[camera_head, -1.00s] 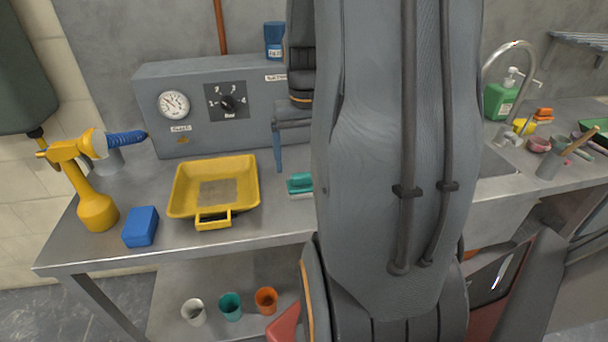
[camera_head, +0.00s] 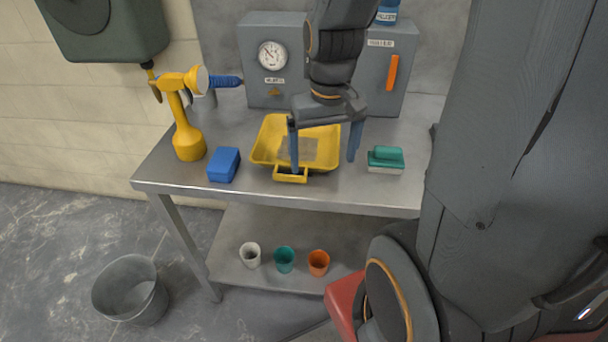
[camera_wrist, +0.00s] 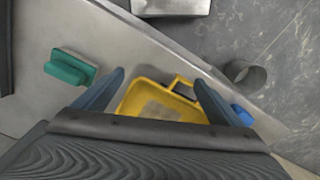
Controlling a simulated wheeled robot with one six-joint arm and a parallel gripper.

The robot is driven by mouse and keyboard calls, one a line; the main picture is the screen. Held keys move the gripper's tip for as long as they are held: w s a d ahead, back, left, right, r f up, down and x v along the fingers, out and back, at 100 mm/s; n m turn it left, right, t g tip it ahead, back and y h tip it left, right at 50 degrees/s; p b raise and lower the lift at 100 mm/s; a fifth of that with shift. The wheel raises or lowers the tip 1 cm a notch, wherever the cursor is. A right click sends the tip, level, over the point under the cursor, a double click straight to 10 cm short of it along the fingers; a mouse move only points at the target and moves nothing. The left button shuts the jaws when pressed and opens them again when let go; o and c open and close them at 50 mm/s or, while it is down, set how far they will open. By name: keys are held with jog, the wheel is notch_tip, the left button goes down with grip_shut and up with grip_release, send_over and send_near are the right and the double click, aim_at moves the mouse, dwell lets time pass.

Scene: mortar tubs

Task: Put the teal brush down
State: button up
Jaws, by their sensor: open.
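The teal brush (camera_head: 386,158), with a teal handle over a pale base, rests on the steel bench right of the yellow tray (camera_head: 325,160). It also shows in the wrist view (camera_wrist: 70,68), left of my fingers and apart from them. My gripper (camera_head: 324,158) is open and empty, its two blue-grey fingers spread above the yellow tray. In the wrist view my gripper (camera_wrist: 160,82) has the tray between its fingertips. A grey-brown patch lies on the tray floor.
A grey control box (camera_head: 290,90) is behind. Three cups (camera_head: 284,260) stand on the lower shelf. A grey bucket (camera_head: 130,288) is on the floor.

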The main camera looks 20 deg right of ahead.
jog(key=shift+n, duration=0.9)
jog(key=s+a, duration=0.1)
jog(key=a, duration=0.1)
jog(key=a+f, duration=0.1)
jog(key=a, duration=0.1)
jog(key=s+a+f, duration=0.1)
jog(key=a, duration=0.1)
jog(key=shift+s+a, duration=0.1)
jog(key=shift+s, duration=0.2)
dwell(0.7)
